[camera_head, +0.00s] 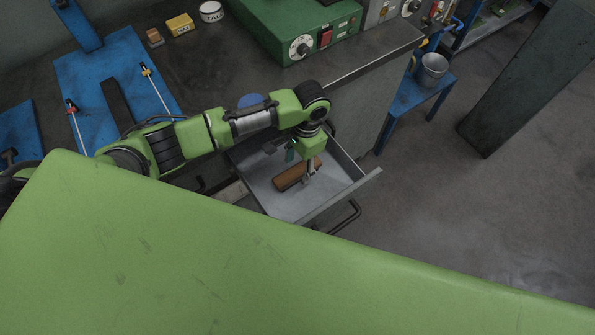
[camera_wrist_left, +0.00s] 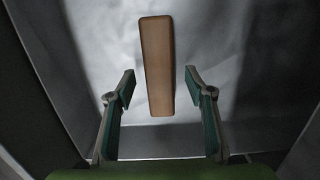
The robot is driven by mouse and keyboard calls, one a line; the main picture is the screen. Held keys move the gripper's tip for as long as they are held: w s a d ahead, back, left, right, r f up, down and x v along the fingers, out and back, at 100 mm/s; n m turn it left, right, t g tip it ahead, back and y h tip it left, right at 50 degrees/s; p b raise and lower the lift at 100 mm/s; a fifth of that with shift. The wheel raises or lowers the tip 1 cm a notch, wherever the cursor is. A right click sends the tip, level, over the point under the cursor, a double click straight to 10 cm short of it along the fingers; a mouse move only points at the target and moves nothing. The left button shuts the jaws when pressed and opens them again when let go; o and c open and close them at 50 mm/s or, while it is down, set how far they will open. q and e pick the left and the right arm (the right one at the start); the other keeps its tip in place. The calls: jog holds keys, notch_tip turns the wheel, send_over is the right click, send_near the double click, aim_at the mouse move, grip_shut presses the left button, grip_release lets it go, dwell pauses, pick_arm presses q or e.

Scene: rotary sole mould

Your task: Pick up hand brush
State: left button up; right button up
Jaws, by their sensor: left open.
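The hand brush shows as a brown wooden block (camera_head: 290,177) lying in the open grey drawer (camera_head: 262,190). No bristles are visible. My left gripper (camera_head: 301,162) reaches down into the drawer over it. In the left wrist view the brush (camera_wrist_left: 157,62) lies lengthwise, and its near part appears between the two open fingertips (camera_wrist_left: 159,84). A gap shows on each side of it, so the fingers are not closed on it. The gripper hides part of the brush in the head view. My right gripper is not in view.
The drawer walls and front edge (camera_head: 345,195) surround the gripper closely. A dark worktop (camera_head: 215,75) above holds a green control box (camera_head: 300,25), a yellow box (camera_head: 180,24) and a white tin (camera_head: 211,11). A bucket (camera_head: 432,70) stands on a blue stand at right. Open floor lies beyond.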

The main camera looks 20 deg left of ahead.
aim_at(297, 170)
pick_arm(q)
jog(key=shift+s+a+f, duration=0.1)
jog(key=shift+s+f, duration=0.05)
jog(key=shift+f, duration=1.3)
jog(key=c, duration=1.3)
notch_tip(297, 170, up, 10)
jog(key=shift+r, duration=0.1)
